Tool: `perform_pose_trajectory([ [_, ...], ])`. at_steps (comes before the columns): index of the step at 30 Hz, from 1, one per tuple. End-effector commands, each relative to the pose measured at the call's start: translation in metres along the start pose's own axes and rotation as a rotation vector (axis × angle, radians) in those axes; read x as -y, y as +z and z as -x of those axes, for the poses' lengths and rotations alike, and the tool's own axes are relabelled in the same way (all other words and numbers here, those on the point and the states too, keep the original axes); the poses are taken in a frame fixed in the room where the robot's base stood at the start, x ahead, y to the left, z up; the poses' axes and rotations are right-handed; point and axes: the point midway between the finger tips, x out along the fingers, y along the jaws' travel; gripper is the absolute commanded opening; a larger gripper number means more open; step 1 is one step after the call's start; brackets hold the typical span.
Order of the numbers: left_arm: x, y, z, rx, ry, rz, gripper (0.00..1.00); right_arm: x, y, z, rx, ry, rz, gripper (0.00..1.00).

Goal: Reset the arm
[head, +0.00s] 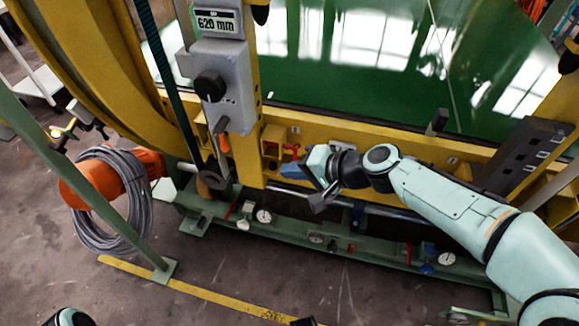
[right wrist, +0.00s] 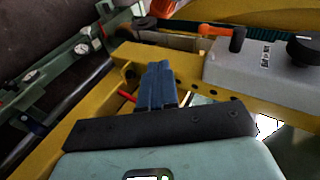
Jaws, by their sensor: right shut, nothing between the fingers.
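My right arm (head: 440,195) reaches in from the right in the head view. Its gripper (head: 300,183) is in front of the yellow frame, just right of the yellow post. The blue fingers (right wrist: 157,88) show in the right wrist view, pressed together with nothing between them. In that view they point toward the yellow beam (right wrist: 85,120), close to the grey control box (right wrist: 260,68). I cannot tell whether they touch the beam.
A grey box with a black knob (head: 210,86) and a 620 mm display (head: 216,22) stands left of the gripper. A green base rail (head: 340,243) with gauges runs below. A cable coil (head: 105,200) hangs at left. Open floor lies in front.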

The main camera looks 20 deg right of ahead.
Motion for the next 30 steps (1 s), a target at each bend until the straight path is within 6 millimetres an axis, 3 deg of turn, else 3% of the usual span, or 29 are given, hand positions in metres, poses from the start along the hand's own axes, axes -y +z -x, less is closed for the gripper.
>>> perform_pose_trajectory([
  [7,0.000,0.000,0.000,-0.001,0.000,0.000,0.00,0.000,0.000,-0.001,0.000,0.002,0.000,0.00],
  [10,-0.003,0.001,0.008,-0.001,0.004,-0.001,0.00,-0.011,0.001,-0.007,0.005,0.040,-0.004,0.00],
  [14,-0.014,0.007,0.043,-0.004,0.020,-0.003,0.00,-0.058,0.009,-0.027,0.025,0.195,-0.005,0.00],
  [16,-0.026,0.011,0.072,-0.009,0.035,-0.006,0.00,-0.093,0.022,-0.034,0.049,0.309,0.007,0.00],
  [20,-0.046,0.019,0.127,-0.006,0.060,-0.016,0.00,-0.162,0.058,-0.035,0.117,0.503,0.053,0.00],
  [24,-0.061,0.039,0.176,0.039,0.076,-0.046,0.00,-0.227,0.115,-0.017,0.227,0.652,0.098,0.00],
  [27,-0.071,0.052,0.208,0.073,0.086,-0.072,0.00,-0.257,0.161,0.004,0.317,0.713,0.128,0.00],
  [30,-0.080,0.060,0.235,0.101,0.094,-0.093,0.00,-0.270,0.203,0.025,0.399,0.735,0.151,0.00],
])
